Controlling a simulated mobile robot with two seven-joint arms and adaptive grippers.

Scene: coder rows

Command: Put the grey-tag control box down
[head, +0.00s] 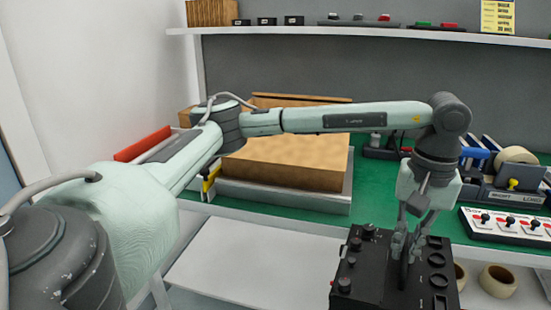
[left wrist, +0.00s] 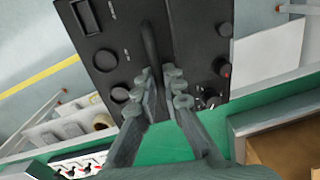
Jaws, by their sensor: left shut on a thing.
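The control box (head: 377,270) is black with several round knobs and sockets and an upright handle on its top face. My left gripper (head: 408,238) is shut on that handle, from above. The box is held in front of the green table's front edge, in the air as far as I can tell. In the left wrist view the box (left wrist: 190,40) shows with the fingers (left wrist: 162,85) on either side of the handle. I cannot make out a grey tag on it. My right gripper is not in view.
A green table (head: 300,205) bears a cardboard box (head: 290,160) in a grey tray and a white panel with joysticks (head: 510,226) at right. Below it, a white lower shelf (head: 250,262) has bare room at left and tape rolls (head: 498,280) at right. An upper shelf (head: 350,33) holds small boxes.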

